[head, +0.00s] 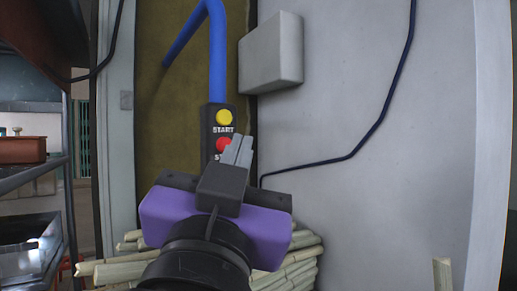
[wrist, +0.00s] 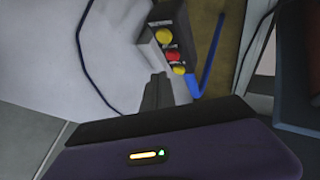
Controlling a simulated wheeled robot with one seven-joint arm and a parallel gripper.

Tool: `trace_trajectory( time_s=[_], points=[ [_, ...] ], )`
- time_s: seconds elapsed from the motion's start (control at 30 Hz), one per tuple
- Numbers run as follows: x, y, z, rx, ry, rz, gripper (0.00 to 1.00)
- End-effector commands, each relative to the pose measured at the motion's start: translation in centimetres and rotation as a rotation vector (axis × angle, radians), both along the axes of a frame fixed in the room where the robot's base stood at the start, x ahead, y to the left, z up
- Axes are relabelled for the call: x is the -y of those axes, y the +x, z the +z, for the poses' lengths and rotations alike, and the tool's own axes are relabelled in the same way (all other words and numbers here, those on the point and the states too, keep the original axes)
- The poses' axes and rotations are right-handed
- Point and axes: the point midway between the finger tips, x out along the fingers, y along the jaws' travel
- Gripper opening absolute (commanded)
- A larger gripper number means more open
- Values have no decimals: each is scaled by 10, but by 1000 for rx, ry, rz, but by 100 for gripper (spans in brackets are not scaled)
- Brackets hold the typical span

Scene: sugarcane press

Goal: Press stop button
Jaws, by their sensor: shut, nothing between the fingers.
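The control box (head: 211,117) hangs upright in the head view, with a yellow START button (head: 224,117) above the red button (head: 222,144). The red button's label is mostly hidden by my gripper, with only its first letters showing. In the wrist view, the red button (wrist: 173,57) sits between two yellow ones on the box, above the shut fingertips (wrist: 157,80). I cannot tell whether the tips touch the box; a small gap seems to show.
A blue pipe (head: 217,50) rises from the box. A grey wall box (head: 271,52) and a dark cable (head: 377,120) are on the pale panel at right. Cane stalks (head: 118,270) lie below. A shelf (head: 35,175) stands at left.

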Motion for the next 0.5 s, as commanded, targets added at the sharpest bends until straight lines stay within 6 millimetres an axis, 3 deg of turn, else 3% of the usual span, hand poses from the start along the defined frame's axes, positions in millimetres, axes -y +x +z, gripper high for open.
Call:
trace_trajectory(
  time_s=[0.5],
  points=[
    [-8, 10, 0, 1, -1, 0, 0]
  ],
)
